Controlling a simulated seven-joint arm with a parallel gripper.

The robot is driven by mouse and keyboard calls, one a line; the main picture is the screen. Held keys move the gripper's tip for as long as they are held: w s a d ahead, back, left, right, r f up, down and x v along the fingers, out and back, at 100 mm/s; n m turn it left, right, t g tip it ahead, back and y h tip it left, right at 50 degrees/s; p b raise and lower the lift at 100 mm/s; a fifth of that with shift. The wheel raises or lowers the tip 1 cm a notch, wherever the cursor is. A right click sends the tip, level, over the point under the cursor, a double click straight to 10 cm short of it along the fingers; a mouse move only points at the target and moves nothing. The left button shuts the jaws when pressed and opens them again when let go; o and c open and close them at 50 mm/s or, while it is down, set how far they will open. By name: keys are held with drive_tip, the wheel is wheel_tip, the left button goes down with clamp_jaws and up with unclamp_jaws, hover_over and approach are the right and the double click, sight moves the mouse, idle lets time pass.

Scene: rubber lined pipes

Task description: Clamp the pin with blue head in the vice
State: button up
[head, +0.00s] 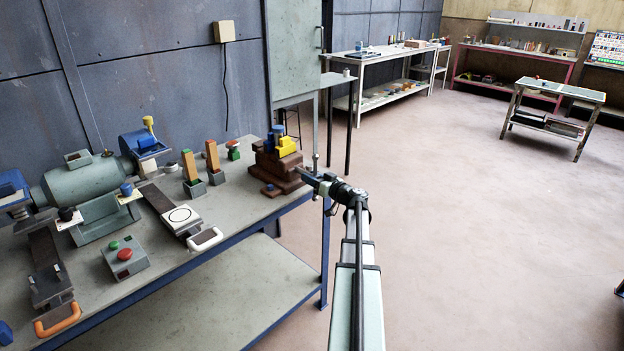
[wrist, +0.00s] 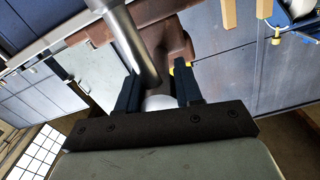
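The brown vice (head: 280,172) stands at the right end of the workbench, with yellow pieces (head: 287,146) on its top. A small blue piece (head: 278,130) shows at the top of the vice; it may be the pin's blue head, and its shaft is not visible. My gripper (head: 304,173) is at the vice's front right side, beyond the bench edge. In the wrist view, my gripper's dark fingers (wrist: 158,88) stand apart, with a grey metal bar (wrist: 140,45) crossing close to the left finger. I cannot tell whether they touch. The brown vice body (wrist: 172,38) lies just beyond.
A grey cabinet (head: 293,50) stands behind the vice.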

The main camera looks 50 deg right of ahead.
clamp_jaws()
drive_tip(key=shift+m, duration=0.6)
drive_tip(key=m, duration=2.2)
drive_tip(key=shift+a+r, duration=0.15)
drive_tip(key=shift+r, duration=0.05)
drive_tip(key=shift+m, duration=0.4)
idle(0.4)
drive_tip(key=o, duration=0.5)
unclamp_jaws()
drive_tip(key=shift+o, duration=0.2)
